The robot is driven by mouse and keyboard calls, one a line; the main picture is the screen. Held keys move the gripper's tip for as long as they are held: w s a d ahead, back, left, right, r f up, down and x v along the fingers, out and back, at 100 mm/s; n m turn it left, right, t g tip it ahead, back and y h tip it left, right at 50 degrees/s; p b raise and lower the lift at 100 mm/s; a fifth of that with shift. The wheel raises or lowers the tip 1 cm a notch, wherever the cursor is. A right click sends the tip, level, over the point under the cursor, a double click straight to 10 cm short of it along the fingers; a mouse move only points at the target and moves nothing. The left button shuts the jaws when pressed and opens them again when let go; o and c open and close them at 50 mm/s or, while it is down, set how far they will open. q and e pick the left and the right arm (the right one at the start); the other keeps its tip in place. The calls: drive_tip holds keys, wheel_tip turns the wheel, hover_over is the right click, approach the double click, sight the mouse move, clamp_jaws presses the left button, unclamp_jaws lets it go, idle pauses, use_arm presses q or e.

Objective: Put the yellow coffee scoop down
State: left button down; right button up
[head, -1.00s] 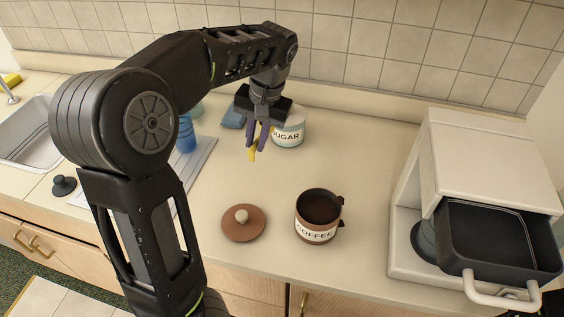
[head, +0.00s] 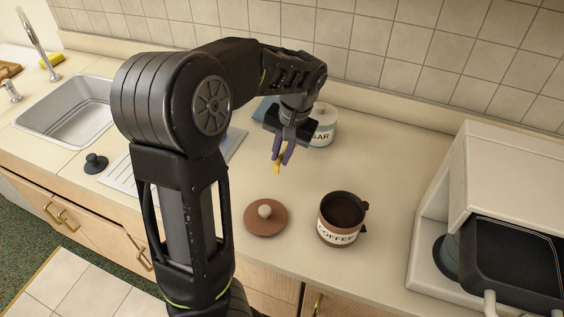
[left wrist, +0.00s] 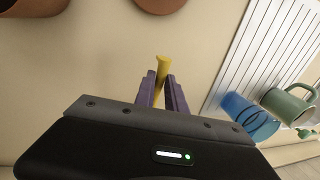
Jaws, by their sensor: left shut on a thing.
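My left gripper (head: 283,153) is shut on the yellow coffee scoop (head: 277,168), with its purple fingers pointing down over the counter. In the left wrist view the yellow scoop (left wrist: 161,70) shows between the two fingers (left wrist: 162,88); much of it is hidden by them. I cannot tell whether the scoop touches the counter. The brown coffee canister (head: 338,236), labelled COFFEE, stands open to the right of the gripper and nearer. Its brown lid (head: 266,219) with a pale knob lies on the counter to its left. My right gripper is not in view.
A white SUGAR canister (head: 323,126) stands just behind the gripper. A blue cup (left wrist: 250,115) and green mug (left wrist: 290,103) are by the drying rack. Counter (head: 308,180) around the scoop is clear.

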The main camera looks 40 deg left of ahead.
use_arm(q)
drive_tip(key=shift+f, duration=1.85)
drive_tip(key=shift+f, duration=0.1)
drive_tip(key=shift+f, duration=0.15)
drive_tip(key=c, duration=1.4)
unclamp_jaws()
drive_tip(key=r, duration=0.4)
drive_tip(key=d+r, duration=0.1)
drive_tip(key=r, duration=0.3)
drive_tip(key=d+r, duration=0.1)
drive_tip(key=r, duration=0.3)
drive_tip(key=shift+w+d+r, duration=0.1)
drive_tip(key=shift+w+r, duration=0.05)
drive_tip(key=shift+w, duration=0.15)
